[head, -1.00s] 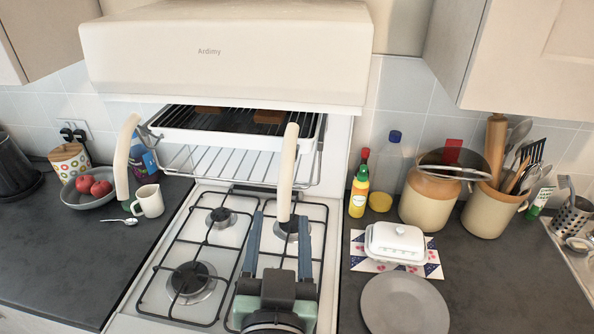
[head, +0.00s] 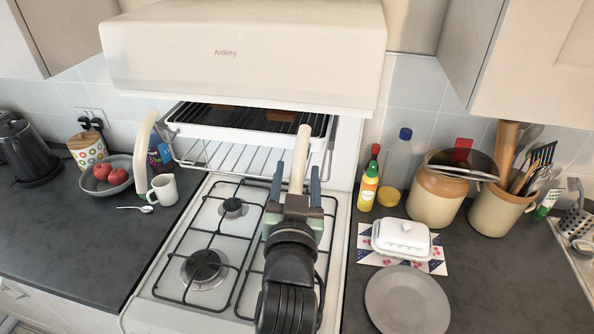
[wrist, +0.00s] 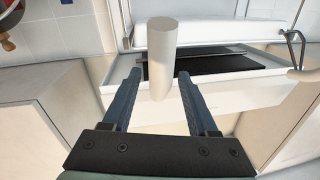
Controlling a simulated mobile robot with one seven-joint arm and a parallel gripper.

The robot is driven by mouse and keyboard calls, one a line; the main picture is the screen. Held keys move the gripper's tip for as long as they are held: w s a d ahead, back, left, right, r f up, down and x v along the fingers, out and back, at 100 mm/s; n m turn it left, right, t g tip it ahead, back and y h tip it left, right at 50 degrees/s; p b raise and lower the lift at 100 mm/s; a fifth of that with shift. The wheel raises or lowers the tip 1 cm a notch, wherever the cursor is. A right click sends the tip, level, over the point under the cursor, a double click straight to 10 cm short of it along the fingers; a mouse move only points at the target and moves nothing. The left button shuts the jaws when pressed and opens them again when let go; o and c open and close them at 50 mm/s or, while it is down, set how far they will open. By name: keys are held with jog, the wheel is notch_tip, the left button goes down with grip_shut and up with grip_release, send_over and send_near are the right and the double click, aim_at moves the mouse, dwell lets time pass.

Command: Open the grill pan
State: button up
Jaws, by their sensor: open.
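The grill pan (head: 250,138) is a white tray with a black wire rack, under the cream hood of the cooker. Brown pieces lie on its rack. Two cream handles stick out toward me, a left one (head: 143,150) and a right one (head: 301,152). My gripper (head: 296,178) is open, with its blue fingers on either side of the right handle. In the wrist view the right handle (wrist: 161,60) stands between the spread fingertips (wrist: 160,80), with gaps visible on both sides. Whether a finger touches it, I cannot tell.
The gas hob (head: 225,235) with black pan supports lies below. A white mug (head: 163,189) and a fruit bowl (head: 107,178) stand left. A butter dish (head: 402,239), a plate (head: 407,300) and utensil jars (head: 497,207) stand right.

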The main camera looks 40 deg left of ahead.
grip_shut()
dwell(1.4)
